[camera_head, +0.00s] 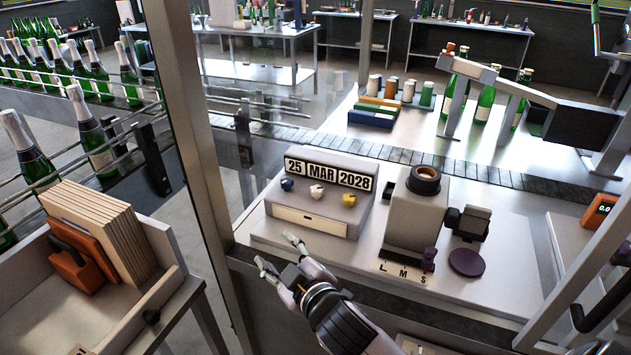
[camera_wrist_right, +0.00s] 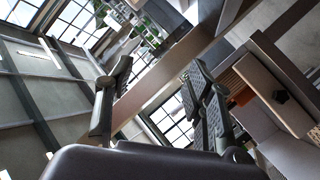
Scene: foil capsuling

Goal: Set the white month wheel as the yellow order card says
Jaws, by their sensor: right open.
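The date box (camera_head: 318,205) stands on the bench with the plates reading 25, MAR and 2028. Three small wheels sit on its sloped face: a blue one (camera_head: 287,184) at left, the white month wheel (camera_head: 317,191) in the middle under MAR, and a yellow one (camera_head: 349,200) at right. My right gripper (camera_head: 278,254) is open and empty, in front of and below the box's left part, apart from the wheels. Its spread fingers also show in the right wrist view (camera_wrist_right: 155,105), with nothing between them. I cannot make out a yellow order card. My left gripper is out of view.
A grey machine (camera_head: 415,215) with a dark ring on top and L, M, S marks stands right of the box. A frame post (camera_head: 192,150) rises at left. Green bottles (camera_head: 88,128) line a conveyor.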

